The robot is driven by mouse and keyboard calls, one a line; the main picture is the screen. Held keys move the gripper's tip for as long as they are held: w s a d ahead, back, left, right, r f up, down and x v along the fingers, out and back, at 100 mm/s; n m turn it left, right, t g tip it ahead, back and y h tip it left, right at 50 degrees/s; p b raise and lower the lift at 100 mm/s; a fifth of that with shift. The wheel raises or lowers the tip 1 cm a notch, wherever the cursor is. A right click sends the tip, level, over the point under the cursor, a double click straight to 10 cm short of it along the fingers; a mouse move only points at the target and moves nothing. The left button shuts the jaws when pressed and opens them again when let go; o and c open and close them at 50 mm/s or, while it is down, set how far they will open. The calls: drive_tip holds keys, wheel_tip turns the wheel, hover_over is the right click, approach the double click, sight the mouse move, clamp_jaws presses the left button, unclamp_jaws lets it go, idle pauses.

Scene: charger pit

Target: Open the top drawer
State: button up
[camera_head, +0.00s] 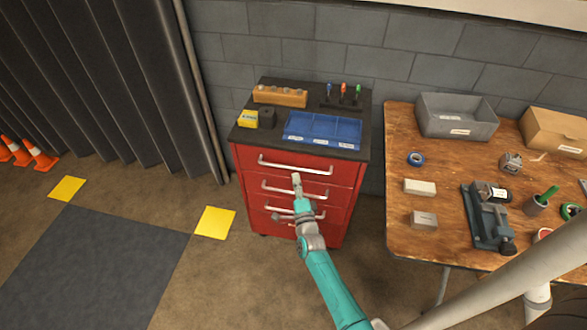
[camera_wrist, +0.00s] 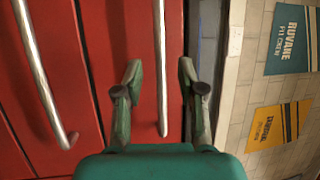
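The red cabinet (camera_head: 250,170) stands against the wall with its drawers stacked and shut. The top drawer's silver handle (camera_head: 295,165) runs across its front. My gripper (camera_head: 296,180) is in front of the cabinet, just below that handle in the head view. In the wrist view my gripper (camera_wrist: 160,70) is open and empty, one finger on each side of a silver handle (camera_wrist: 160,40), the one nearest the cabinet's top edge. I cannot tell how far the handle lies beyond the fingertips. A second handle (camera_wrist: 42,75) lies to the left there.
On the cabinet top are a blue tray (camera_head: 322,130), a yellow box (camera_head: 247,118), a wooden block (camera_head: 280,96) and several screwdrivers. A wooden table (camera_head: 400,235) with tools and boxes stands at right.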

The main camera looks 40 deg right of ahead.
sight(293, 168)
drive_tip(key=shift+x, duration=3)
clamp_jaws()
